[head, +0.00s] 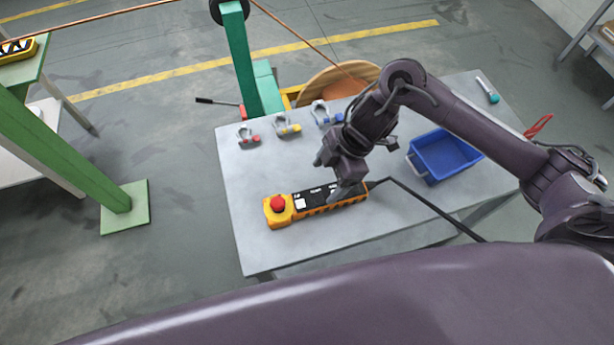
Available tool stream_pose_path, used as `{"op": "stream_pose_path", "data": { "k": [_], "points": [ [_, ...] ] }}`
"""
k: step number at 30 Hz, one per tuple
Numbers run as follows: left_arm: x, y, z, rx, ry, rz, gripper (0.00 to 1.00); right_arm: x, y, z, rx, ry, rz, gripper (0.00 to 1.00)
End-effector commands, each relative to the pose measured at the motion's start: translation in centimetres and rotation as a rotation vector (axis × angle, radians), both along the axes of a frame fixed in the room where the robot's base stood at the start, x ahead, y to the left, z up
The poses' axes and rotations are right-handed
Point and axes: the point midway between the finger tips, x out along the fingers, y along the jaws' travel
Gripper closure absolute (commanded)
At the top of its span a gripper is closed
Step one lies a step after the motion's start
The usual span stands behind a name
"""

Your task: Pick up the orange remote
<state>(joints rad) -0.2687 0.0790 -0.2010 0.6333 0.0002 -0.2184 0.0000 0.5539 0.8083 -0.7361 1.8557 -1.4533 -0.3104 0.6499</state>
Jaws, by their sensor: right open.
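The orange remote (311,205) lies flat on the grey table (248,178), near its front edge. It has a red round button on an orange block at its left end and a dark top face with a white label. A black cable runs from its right end. My right gripper (333,181) is open, pointing down over the right half of the remote. Its fingers hide part of the remote; I cannot tell whether they touch it. My left gripper is not in view.
A blue bin (443,157) stands right of my right gripper. Several shackles with coloured pins, one red-pinned (248,135), line the table's back edge. A teal post (241,60) and a wooden reel (318,84) stand behind. The table's left part is clear.

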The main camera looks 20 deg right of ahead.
Motion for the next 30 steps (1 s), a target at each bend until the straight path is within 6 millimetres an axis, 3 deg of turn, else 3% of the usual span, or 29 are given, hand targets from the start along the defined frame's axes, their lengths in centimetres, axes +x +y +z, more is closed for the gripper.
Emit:
{"op": "stream_pose_path", "data": {
  "k": [4,9,12,16,23,27,30],
  "points": [
    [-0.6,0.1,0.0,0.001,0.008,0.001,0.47,-0.3,0.4,-1.3,-0.002,0.013,0.001,0.22],
    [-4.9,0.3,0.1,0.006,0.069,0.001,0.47,-0.1,1.1,-2.9,-0.001,0.012,0.001,0.22],
    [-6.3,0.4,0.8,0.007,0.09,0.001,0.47,0.0,1.6,-4.2,-0.001,0.012,-0.001,0.22],
    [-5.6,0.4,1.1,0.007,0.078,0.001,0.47,0.2,2.2,-6.1,-0.001,0.009,0.001,0.22],
    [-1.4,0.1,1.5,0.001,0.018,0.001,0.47,0.2,2.6,-7.3,-0.002,0.005,0.002,0.22],
    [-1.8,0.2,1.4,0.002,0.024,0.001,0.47,0.2,2.6,-7.2,-0.002,0.005,0.002,0.23],
    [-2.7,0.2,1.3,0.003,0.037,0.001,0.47,0.2,2.6,-7.2,-0.002,0.005,0.002,0.36]
  ]
}}
